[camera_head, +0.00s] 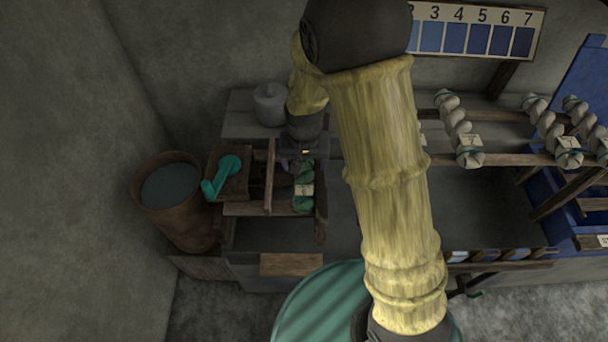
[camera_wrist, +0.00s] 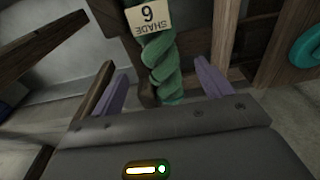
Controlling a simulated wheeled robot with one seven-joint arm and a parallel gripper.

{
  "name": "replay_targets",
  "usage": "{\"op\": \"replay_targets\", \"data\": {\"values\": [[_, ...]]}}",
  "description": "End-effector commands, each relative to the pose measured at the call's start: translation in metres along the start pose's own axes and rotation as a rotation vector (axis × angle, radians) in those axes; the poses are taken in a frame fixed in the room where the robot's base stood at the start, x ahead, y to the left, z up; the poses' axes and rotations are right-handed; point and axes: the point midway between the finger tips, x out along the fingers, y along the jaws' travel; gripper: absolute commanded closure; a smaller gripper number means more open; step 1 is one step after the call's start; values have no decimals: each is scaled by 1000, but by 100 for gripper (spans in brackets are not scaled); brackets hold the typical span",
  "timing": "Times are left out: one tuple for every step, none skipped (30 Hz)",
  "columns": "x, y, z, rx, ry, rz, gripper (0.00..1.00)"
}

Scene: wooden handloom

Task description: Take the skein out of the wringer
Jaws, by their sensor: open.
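The skein (camera_head: 304,172) is a green twisted hank with a pale tag, standing in the wooden wringer (camera_head: 269,178). In the wrist view the skein (camera_wrist: 164,68) hangs twisted, and its tag reads "SHADE 6" upside down. The wringer has a teal crank (camera_head: 222,174) at its left. My gripper (camera_head: 300,162) is over the upper end of the skein, partly hidden by its own wrist. In the wrist view my gripper (camera_wrist: 161,72) has its two purple fingers apart, one on each side of the skein. I cannot tell whether either finger touches it.
A brown barrel of dark liquid (camera_head: 168,187) stands left of the wringer. A grey pot (camera_head: 270,103) is behind it. Pale twisted skeins (camera_head: 459,130) hang on a wooden rack at the right. A numbered shade chart (camera_head: 478,32) is on the wall.

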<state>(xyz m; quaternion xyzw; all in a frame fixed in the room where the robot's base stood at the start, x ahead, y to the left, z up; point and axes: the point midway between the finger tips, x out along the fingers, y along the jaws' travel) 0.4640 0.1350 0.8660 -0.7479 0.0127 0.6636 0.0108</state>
Motion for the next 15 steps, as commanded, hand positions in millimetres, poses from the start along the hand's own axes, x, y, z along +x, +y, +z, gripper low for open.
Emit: {"op": "replay_targets", "data": {"values": [[3, 0, 0, 0, -1, 0, 22], [3, 0, 0, 0, 0, 0, 22], [3, 0, 0, 0, 1, -1, 22], [3, 0, 0, 1, 1, -1, 22], [3, 0, 0, 1, 1, -1, 22], [3, 0, 0, 1, 1, -1, 22], [2, 0, 0, 1, 1, -1, 22], [2, 0, 0, 1, 1, -1, 22], [3, 0, 0, 1, 1, 0, 22], [3, 0, 0, 1, 1, 0, 22], [4, 0, 0, 1, 0, 0, 22], [6, 0, 0, 1, 0, 0, 22], [8, 0, 0, 1, 0, 0, 22], [11, 0, 0, 1, -1, 0, 22], [16, 0, 0, 2, -3, 1, 22]]}}
